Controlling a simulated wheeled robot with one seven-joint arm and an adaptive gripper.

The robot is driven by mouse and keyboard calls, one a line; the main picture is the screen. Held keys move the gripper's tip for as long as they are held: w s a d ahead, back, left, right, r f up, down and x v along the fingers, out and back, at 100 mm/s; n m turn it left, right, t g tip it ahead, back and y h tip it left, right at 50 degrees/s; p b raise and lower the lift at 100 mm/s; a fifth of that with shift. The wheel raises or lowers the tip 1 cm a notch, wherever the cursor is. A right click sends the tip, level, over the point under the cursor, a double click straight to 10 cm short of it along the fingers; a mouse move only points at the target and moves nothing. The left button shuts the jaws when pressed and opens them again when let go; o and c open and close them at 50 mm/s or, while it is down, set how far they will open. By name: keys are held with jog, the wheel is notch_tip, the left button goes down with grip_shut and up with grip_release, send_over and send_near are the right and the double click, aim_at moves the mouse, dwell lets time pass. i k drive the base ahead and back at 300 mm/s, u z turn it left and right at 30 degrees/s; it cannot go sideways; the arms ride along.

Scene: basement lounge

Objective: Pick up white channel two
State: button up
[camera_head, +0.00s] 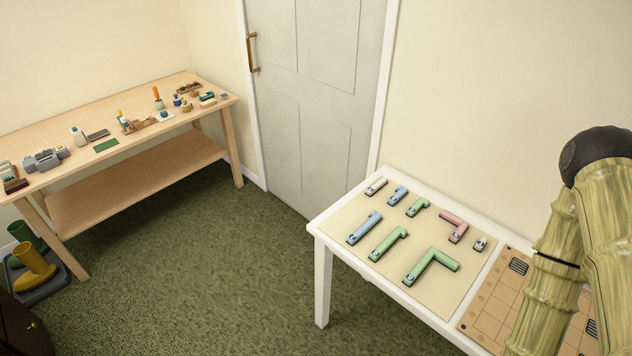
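A short white channel piece (375,186) lies at the far left corner of a cream mat (340,214) on the white table (322,265). A smaller whitish piece (480,243) lies near the mat's right edge, beside a pink L-shaped piece (455,225). The pieces carry small round marks, too small to read, so I cannot tell which white piece is number two. My gripper is not in view; only part of my arm shows at the right.
Two blue pieces (364,228) and several green pieces (432,264) lie apart on the mat. A tan grid board (493,316) lies right of the mat, partly hidden by my arm. A wooden workbench (140,97) with small items stands left. Green carpet (200,280) between is clear.

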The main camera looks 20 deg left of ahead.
aim_at(382, 182)
jog(key=u, duration=0.15)
jog(key=k, duration=0.4)
jog(key=u, duration=0.1)
jog(key=i, duration=0.45)
jog(key=u, duration=1.9)
jog(key=i, duration=2.4)
jog(key=z, duration=2.95)
